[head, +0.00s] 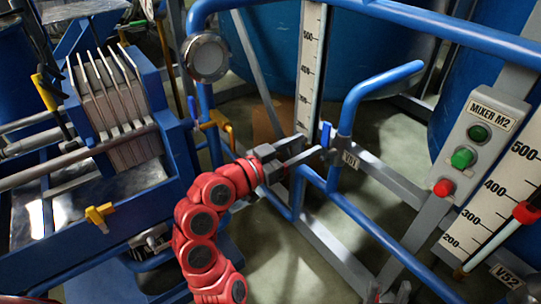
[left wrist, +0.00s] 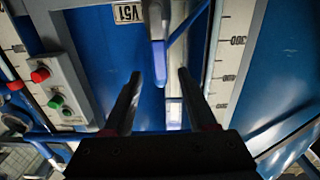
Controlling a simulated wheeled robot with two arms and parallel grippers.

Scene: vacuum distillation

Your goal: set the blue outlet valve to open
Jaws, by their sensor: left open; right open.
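The blue outlet valve's small blue lever (head: 326,134) stands at the rail beside the V51 tag (head: 350,159). In the left wrist view the blue lever (left wrist: 159,62) appears between and just beyond the fingertips, with its end between them. My left gripper (head: 308,148), on the red arm, is open and close to the lever, its fingers pointing at it. In the left wrist view my left gripper (left wrist: 160,80) shows two dark fingers spread apart with nothing held. Contact with the lever cannot be told.
Blue pipe rails (head: 375,85) surround the valve. A MIXER M2 button box (head: 466,150) is on the right, near a red-handled part (head: 526,212) and the V52 tag (head: 506,276). A scale strip (head: 310,70) stands behind. A blue plate press (head: 115,110) fills the left.

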